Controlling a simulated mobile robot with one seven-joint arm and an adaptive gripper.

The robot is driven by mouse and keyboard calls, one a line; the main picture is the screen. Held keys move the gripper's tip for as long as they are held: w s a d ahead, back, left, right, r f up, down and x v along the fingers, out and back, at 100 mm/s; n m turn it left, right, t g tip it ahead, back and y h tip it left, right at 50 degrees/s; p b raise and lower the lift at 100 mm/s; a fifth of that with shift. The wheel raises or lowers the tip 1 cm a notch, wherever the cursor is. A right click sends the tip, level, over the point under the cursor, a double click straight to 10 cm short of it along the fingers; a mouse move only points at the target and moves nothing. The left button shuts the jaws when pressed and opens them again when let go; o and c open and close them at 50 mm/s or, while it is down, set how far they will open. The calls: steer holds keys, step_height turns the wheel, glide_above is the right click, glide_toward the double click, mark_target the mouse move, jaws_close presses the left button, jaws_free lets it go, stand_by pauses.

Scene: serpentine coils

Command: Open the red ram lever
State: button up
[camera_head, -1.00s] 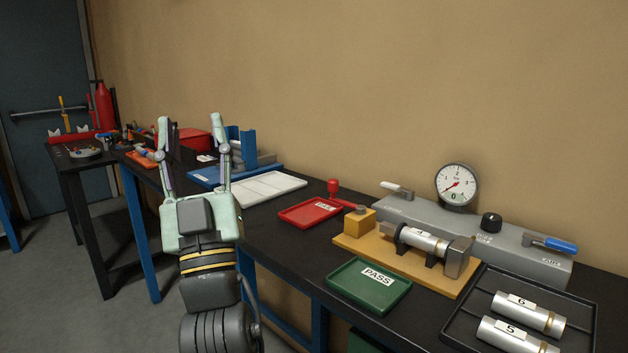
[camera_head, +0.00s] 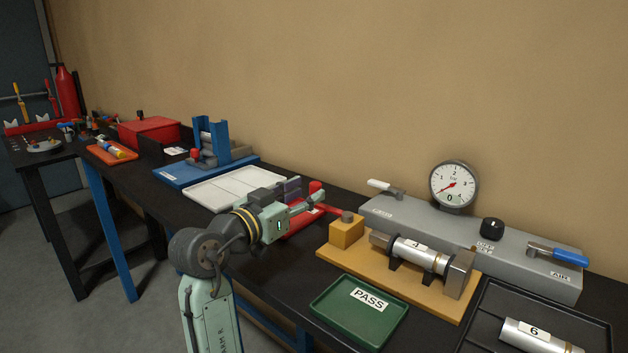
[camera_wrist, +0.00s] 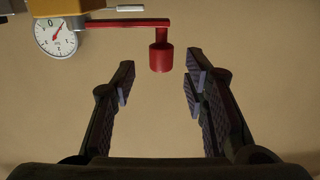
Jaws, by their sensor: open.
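The red ram lever (camera_head: 316,187) rises beside the yellow block (camera_head: 346,232) on the tan fixture, its round knob up at the end of a flat arm. My gripper (camera_head: 304,198) is beside the knob on its left, partly covering the lever and the red tray. In the wrist view the lever's knob (camera_wrist: 160,58) hangs from its red arm, upside down, ahead of the gap between my two spread fingers (camera_wrist: 158,84). The fingers are open and empty.
The fixture holds a silver cylinder (camera_head: 418,254) marked 4. A green PASS tray (camera_head: 340,322) lies in front of it. A grey air panel (camera_head: 520,262) with a gauge (camera_head: 453,185) stands behind. A white tray (camera_head: 205,193) and blue stand (camera_head: 170,174) lie to the left.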

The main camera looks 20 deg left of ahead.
mark_target(312, 189)
steer(key=shift+p+x, duration=0.55)
steer(key=shift+x, duration=1.7)
steer(key=shift+a, duration=0.1)
steer(key=shift+c, duration=0.2)
jaws_close()
